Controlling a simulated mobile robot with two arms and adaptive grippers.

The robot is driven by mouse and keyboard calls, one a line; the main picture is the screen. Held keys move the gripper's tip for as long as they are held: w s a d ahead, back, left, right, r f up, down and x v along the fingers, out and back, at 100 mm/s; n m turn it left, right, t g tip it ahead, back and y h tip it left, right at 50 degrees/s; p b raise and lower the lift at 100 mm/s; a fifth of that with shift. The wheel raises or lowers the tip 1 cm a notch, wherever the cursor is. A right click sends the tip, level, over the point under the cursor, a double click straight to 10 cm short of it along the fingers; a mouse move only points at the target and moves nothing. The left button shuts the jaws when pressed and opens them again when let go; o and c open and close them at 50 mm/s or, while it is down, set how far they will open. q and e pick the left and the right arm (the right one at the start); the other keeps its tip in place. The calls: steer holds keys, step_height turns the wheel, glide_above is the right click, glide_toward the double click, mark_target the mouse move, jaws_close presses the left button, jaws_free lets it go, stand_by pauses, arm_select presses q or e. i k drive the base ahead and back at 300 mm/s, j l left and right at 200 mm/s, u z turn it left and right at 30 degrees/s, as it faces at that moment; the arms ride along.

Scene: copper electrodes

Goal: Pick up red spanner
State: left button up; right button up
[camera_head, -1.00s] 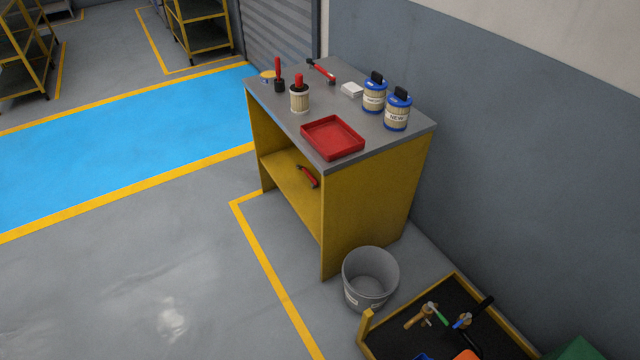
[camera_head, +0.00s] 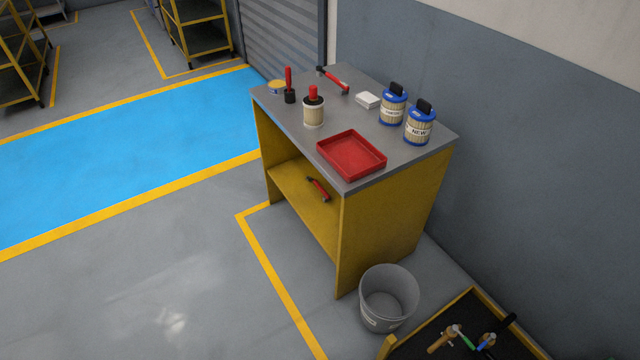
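A red tool with dark ends, which looks like the red spanner (camera_head: 334,81), lies at the back of the grey tabletop (camera_head: 360,115). A second red and black tool (camera_head: 319,189) lies on the yellow lower shelf (camera_head: 290,195) of the same bench. Both are too small for me to tell for sure which is a spanner. Neither of my grippers shows in the head view.
The tabletop also bears a red tray (camera_head: 351,173), a container with a red top (camera_head: 313,108), two blue-lidded jars (camera_head: 420,126) and a white block (camera_head: 367,100). A grey bucket (camera_head: 388,300) and a tool tray (camera_head: 400,347) stand on the floor at front right. Floor at left is clear.

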mark_target(318, 185)
steer(key=i+j+z, duration=0.1)
steer(key=i+j, duration=0.2)
steer(key=i+j+z, duration=0.1)
steer(key=i+j, duration=0.2)
steer(key=j, duration=0.15)
steer(key=i+j+z, duration=0.1)
steer(key=i+j, duration=0.15)
steer(key=j, duration=0.15)
steer(key=i+j+z, duration=0.1)
steer(key=i+j, duration=0.15)
steer(key=j, duration=0.2)
steer(key=i+j+z, duration=0.1)
steer(key=i+j, duration=0.15)
steer(key=j, duration=0.2)
